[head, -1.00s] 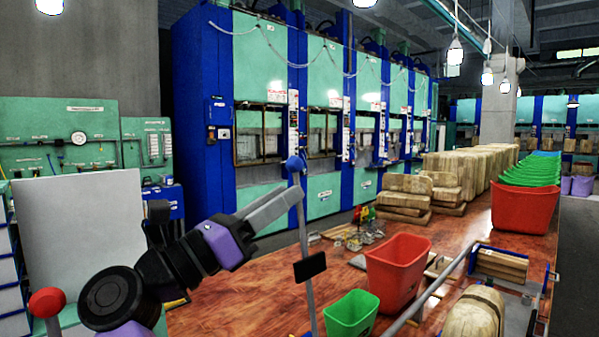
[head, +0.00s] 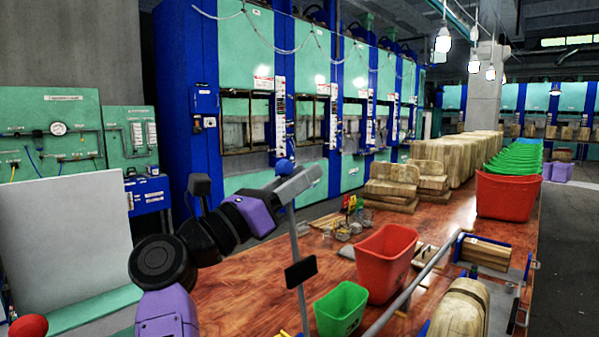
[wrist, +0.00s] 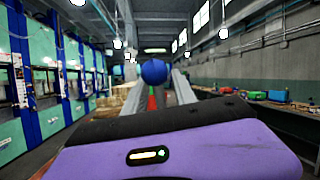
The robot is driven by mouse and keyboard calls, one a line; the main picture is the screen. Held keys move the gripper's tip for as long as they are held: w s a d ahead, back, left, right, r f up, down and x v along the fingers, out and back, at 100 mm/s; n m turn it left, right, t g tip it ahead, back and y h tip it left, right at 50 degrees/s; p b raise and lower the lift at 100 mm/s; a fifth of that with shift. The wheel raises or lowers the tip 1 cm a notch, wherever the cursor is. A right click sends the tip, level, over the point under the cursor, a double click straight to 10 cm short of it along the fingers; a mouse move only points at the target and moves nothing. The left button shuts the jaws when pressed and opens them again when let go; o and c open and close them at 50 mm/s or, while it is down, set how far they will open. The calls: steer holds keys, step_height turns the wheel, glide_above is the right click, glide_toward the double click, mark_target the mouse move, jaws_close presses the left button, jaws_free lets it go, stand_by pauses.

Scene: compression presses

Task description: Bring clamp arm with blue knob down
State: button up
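The clamp arm is a grey upright rod (head: 297,245) with a black plate (head: 300,271) partway down. Its round blue knob (head: 284,167) is at the top, so the arm stands raised and slightly tilted. My gripper (head: 303,181) reaches in from the left, its fingers at the rod just below and beside the knob. In the wrist view the blue knob (wrist: 154,72) appears between the two grey fingertips of my gripper (wrist: 157,85), which are spread apart. I cannot tell whether either finger touches it. The rod's lower end is out of view.
A red knob (head: 28,326) shows at the lower left. A red bin (head: 388,262) and a green bin (head: 341,309) stand on the wooden table (head: 235,300). A metal frame with a wooden block (head: 463,308) is at the lower right. Stacked wood blocks (head: 392,190) stand farther back.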

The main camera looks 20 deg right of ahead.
jaws_close()
stand_by(1.4)
